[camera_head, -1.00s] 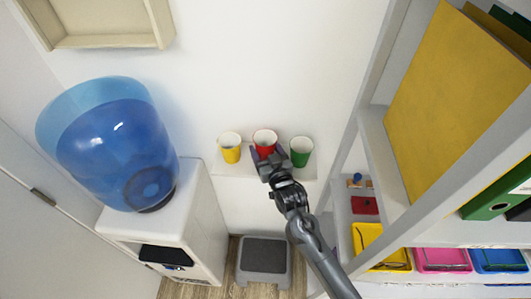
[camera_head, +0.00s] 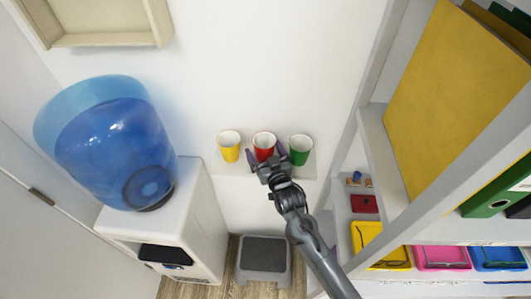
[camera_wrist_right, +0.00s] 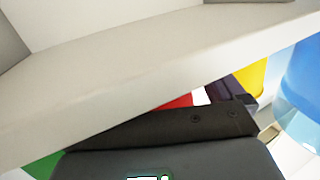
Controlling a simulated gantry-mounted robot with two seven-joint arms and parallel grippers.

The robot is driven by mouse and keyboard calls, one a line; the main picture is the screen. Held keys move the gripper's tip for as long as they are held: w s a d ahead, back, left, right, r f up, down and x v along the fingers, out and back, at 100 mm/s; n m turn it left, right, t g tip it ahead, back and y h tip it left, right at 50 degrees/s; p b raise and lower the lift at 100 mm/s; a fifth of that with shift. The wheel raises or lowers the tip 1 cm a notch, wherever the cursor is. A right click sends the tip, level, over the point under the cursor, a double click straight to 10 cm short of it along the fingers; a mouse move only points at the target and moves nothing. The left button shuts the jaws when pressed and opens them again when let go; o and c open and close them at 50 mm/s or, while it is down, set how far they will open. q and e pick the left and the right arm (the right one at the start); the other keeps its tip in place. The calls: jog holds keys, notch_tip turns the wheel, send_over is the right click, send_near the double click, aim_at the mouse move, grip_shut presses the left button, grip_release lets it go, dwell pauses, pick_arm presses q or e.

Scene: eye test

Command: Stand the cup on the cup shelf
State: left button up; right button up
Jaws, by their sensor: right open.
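The red cup (camera_head: 264,144) stands upright on a white wall shelf (camera_head: 221,168), between a yellow cup (camera_head: 229,148) and a green cup (camera_head: 300,148). My right gripper (camera_head: 266,155) is open at the red cup, one finger to each side of its lower part. Whether the fingers touch it cannot be told. In the right wrist view, a strip of the red cup (camera_wrist_right: 178,101) shows behind the dark gripper body; most of it is hidden. Parts of the yellow cup (camera_wrist_right: 252,77) and green cup (camera_wrist_right: 42,165) show there too. My left gripper is not in view.
A water cooler with a blue bottle (camera_head: 120,150) stands at the left. A grey step stool (camera_head: 264,255) is on the floor below the shelf. A tall rack (camera_head: 385,150) with folders and coloured trays fills the right. The wall above the cups is clear.

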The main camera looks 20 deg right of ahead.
jog(key=shift+r, duration=0.15)
jog(key=shift+s, duration=0.2)
jog(key=s, duration=1.1)
jog(key=shift+s+r+p, duration=0.3)
jog(key=shift+r, duration=0.05)
jog(key=shift+a, duration=0.1)
